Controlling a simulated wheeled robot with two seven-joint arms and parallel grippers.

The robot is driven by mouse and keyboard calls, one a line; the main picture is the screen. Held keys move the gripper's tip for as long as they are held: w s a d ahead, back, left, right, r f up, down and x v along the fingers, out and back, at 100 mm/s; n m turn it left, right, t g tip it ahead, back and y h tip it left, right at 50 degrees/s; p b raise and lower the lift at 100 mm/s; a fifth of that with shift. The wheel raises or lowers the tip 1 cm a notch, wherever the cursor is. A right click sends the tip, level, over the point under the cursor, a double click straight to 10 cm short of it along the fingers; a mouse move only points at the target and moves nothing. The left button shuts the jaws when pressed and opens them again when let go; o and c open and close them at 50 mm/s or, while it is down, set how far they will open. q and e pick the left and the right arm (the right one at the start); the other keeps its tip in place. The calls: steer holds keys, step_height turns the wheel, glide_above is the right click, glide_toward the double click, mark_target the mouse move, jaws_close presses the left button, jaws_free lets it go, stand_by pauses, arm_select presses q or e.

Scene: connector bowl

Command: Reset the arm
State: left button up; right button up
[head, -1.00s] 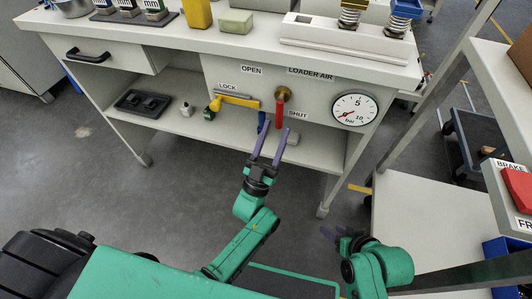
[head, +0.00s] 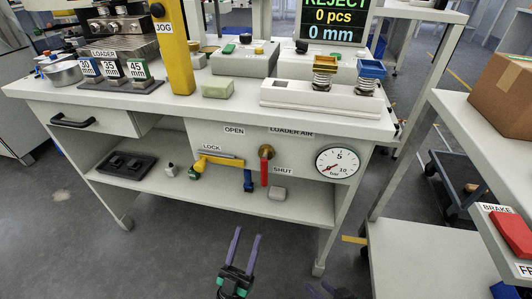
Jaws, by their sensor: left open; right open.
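My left gripper (head: 247,233) is in front of the workbench, below its lower shelf in the picture. Its two purple fingers are apart, with nothing between them. My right gripper (head: 320,290) shows only partly at the bottom edge, right of the left one; most of it is cut off. Both are clear of the bench. On the bench front, the red valve handle (head: 264,173) points down beside the SHUT label. A yellow bar (head: 222,163) lies left of it under the LOCK label, with a blue piece (head: 248,181) at its right end.
The workbench (head: 235,105) carries a yellow JOG post (head: 175,55), a pale green block (head: 217,88) and a white spring fixture (head: 322,98). A pressure gauge (head: 338,162) is on its front. A shelf unit with a cardboard box (head: 505,95) stands right. Open floor lies front left.

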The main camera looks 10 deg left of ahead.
arm_select(q)
steer(key=w+f+g, duration=0.4)
steer(key=f+g, duration=0.4)
steer(key=g, duration=0.2)
steer(key=s+f+g+y, duration=0.1)
steer(key=s+f+g, duration=0.3)
steer(key=s+g, duration=0.4)
steer(key=s+a+g+y+p, duration=0.2)
steer(key=s+a+p, duration=0.6)
steer(key=p, duration=0.8)
steer(key=s+a+g+y+p, duration=0.3)
steer(key=s+a+g+p, duration=0.2)
steer(key=s+p, duration=0.9)
steer(key=shift+a+r+y+p, duration=0.3)
steer(key=shift+a+p, duration=1.3)
steer(key=shift+p, duration=0.05)
arm_select(e)
steer(key=s+d+g+h, duration=0.2)
steer(key=s+d+g, duration=0.1)
steer(key=s+d, duration=0.5)
steer(key=s+d+r+g+h, duration=0.1)
steer(key=s+d+g+h, duration=0.2)
steer(key=s+d, duration=0.5)
steer(key=shift+s, duration=2.9)
